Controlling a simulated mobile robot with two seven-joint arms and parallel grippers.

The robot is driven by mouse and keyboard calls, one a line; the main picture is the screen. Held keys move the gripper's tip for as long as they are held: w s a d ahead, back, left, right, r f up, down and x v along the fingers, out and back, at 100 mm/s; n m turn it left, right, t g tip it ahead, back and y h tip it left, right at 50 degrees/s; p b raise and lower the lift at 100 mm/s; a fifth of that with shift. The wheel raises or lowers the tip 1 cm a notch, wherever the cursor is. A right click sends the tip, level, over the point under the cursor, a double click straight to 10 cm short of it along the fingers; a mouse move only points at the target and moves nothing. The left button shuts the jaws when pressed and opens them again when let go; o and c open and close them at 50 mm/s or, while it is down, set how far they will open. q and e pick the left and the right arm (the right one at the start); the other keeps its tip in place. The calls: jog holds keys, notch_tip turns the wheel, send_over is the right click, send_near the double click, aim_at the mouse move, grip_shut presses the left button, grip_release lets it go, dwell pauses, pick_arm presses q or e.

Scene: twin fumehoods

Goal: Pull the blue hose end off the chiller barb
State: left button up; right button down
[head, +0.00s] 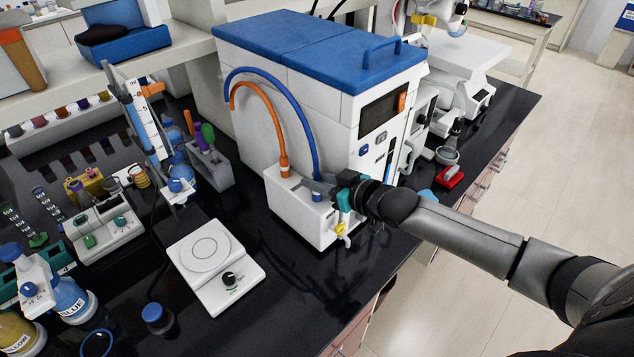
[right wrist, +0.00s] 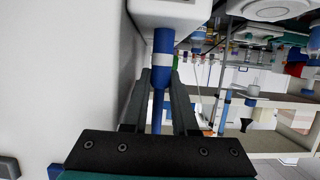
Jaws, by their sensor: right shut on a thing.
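The blue hose (head: 301,118) arches from the side of the chiller (head: 290,60) down to the white front block (head: 292,213). My right gripper (head: 318,186) reaches in from the right and is shut on the blue hose just above that block. In the right wrist view, its two dark fingers stand on either side of the blue hose end (right wrist: 163,42). The hose end's wider blue collar meets the white housing (right wrist: 170,12) with no clear gap visible. The barb itself is hidden. My left gripper is not in view.
An orange hose (head: 273,121) stands beside the blue one, ending in an orange fitting (head: 284,166) on the same block. A hotplate (head: 213,262) lies to the left, and a tool rack (head: 211,168) stands behind it. The bench's front edge runs below my right arm.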

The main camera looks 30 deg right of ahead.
notch_tip(320, 180, up, 3)
jog(key=shift+r, duration=0.2)
jog(key=f+p+v, duration=0.1)
jog(key=p+v, duration=0.2)
jog(key=v, duration=0.6)
jog(key=s+f+p+v, duration=0.1)
jog(key=f+p+v, duration=0.1)
jog(key=v, duration=0.7)
jog(key=shift+d+p, duration=0.15)
jog(key=shift+p, duration=0.25)
dwell(0.3)
jog(key=shift+f, duration=0.1)
jog(key=shift+r, duration=1.55)
